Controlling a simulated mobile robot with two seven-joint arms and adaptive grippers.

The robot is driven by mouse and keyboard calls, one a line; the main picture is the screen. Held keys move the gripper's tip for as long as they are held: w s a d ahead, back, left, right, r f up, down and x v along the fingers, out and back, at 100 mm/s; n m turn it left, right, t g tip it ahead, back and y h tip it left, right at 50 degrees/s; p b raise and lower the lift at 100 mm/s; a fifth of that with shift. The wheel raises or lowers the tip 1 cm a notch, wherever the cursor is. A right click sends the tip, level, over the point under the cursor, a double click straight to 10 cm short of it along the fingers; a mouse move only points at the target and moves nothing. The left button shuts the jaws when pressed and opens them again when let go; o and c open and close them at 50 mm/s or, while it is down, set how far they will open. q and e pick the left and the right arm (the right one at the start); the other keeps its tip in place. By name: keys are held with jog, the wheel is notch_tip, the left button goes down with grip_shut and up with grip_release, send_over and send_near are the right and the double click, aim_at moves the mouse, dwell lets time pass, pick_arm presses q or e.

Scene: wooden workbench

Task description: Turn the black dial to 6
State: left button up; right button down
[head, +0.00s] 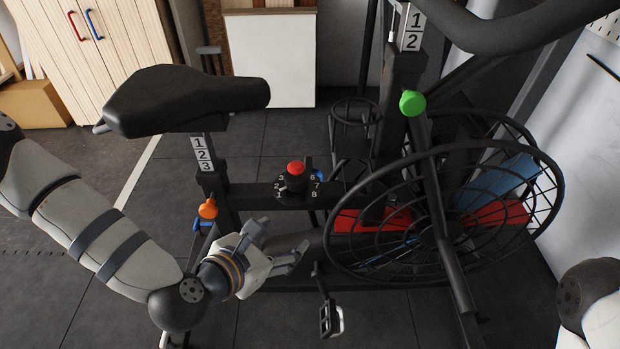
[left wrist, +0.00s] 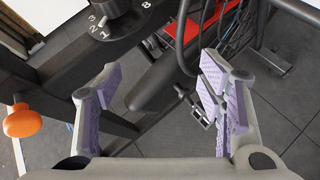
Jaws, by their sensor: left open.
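In the left wrist view the dial (left wrist: 108,8) is cut off at the top left, outside the two spread fingers (left wrist: 160,98).
The bike seat (head: 185,98) overhangs at the left, above an orange knob (head: 208,208). The large caged wheel (head: 395,255) stands right of the dial, and a pedal (head: 330,318) hangs below. A green knob (head: 412,103) is higher up. Open floor lies at the lower left.

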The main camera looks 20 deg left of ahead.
aim_at(293, 180)
pick_arm(q)
jog(key=w+a+r+n+t+y, duration=0.1)
jog(key=w+a+r+n+t, duration=0.15)
jog(key=w+r+n, duration=0.2)
jog(key=shift+m, duration=0.25)
jog(key=x, duration=0.6)
jog(key=b+x, duration=0.1)
jog(key=x, duration=0.5)
jog(key=shift+w+a, duration=0.1)
jog(key=shift+a, duration=0.1)
jog(key=shift+g, duration=0.25)
jog(key=c, duration=1.1)
